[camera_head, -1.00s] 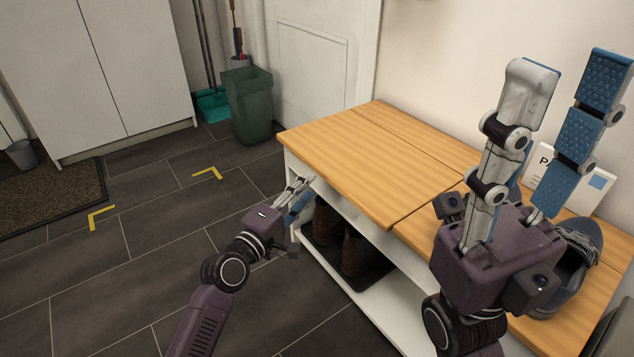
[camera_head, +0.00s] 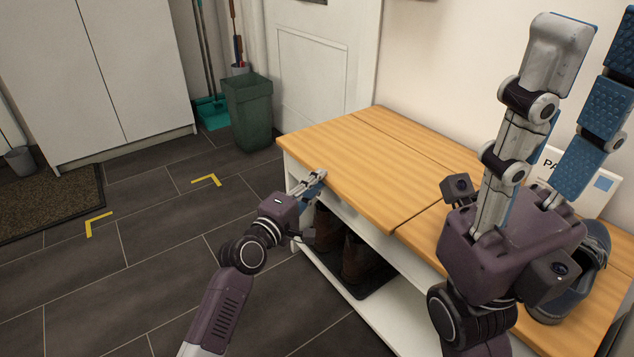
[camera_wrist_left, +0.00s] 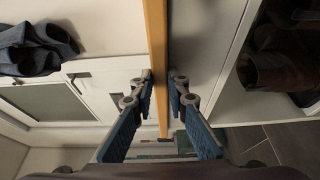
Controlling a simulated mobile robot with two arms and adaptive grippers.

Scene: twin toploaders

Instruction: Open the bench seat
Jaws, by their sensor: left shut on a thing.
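The bench seat (camera_head: 385,165) is a light wooden board on a white bench (camera_head: 345,200). It looks flat and closed. My left gripper (camera_head: 318,178) is at its front edge, near the left end. In the left wrist view the seat's edge (camera_wrist_left: 156,45) runs between the fingertips (camera_wrist_left: 163,84), one finger on each face, and the gripper is shut on it. My right gripper (camera_head: 585,105) is raised over the right part of the bench, fingers pointing up and spread apart, empty. It hides part of the bench top.
A grey-blue shoe (camera_head: 575,275) and a white card (camera_head: 595,185) stand on the right part of the bench top. Brown boots (camera_head: 355,258) stand on a dark tray below. A green bin (camera_head: 248,110) is beyond the bench.

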